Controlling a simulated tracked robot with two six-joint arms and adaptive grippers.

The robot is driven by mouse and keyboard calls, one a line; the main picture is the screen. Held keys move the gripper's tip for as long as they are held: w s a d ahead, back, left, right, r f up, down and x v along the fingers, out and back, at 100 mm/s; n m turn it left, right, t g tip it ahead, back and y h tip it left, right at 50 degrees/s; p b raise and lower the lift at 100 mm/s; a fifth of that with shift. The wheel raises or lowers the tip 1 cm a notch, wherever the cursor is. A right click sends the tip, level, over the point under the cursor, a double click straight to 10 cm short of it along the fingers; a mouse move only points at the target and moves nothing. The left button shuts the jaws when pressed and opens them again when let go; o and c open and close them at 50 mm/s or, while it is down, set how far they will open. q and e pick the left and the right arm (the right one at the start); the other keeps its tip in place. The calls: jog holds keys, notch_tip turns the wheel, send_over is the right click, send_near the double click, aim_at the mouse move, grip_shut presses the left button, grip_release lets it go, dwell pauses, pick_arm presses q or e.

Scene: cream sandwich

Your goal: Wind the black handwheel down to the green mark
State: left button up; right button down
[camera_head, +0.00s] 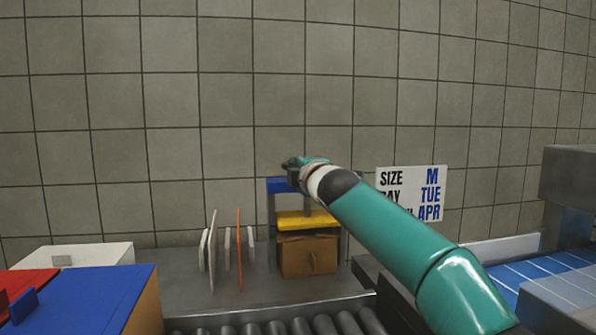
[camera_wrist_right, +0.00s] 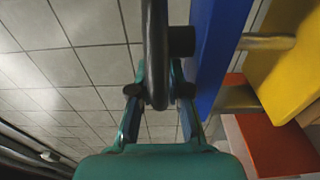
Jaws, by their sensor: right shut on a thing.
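The black handwheel (camera_wrist_right: 155,40) shows edge-on in the right wrist view, its rim running down between the fingers. My right gripper (camera_wrist_right: 159,92) is shut on the rim. In the head view my right gripper (camera_head: 296,165) is at the top of the press, and my wrist hides most of the wheel. The press has a blue top beam (camera_head: 277,186) and a yellow plate (camera_head: 300,221). The plate sits close above or on a brown box (camera_head: 308,260); I cannot tell if they touch. The green mark cannot be made out. My left gripper is out of view.
Thin upright panels (camera_head: 228,250) and an orange one (camera_head: 239,250) stand left of the press. A roller conveyor (camera_head: 300,325) runs in front. A blue box (camera_head: 85,300) is at front left. A sign (camera_head: 432,190) is on the right, partly behind my arm.

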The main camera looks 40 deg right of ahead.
jog(key=c, duration=1.4)
grip_release()
jog(key=shift+w+f, duration=0.1)
jog(key=shift+f, duration=0.15)
jog(key=v, duration=1.2)
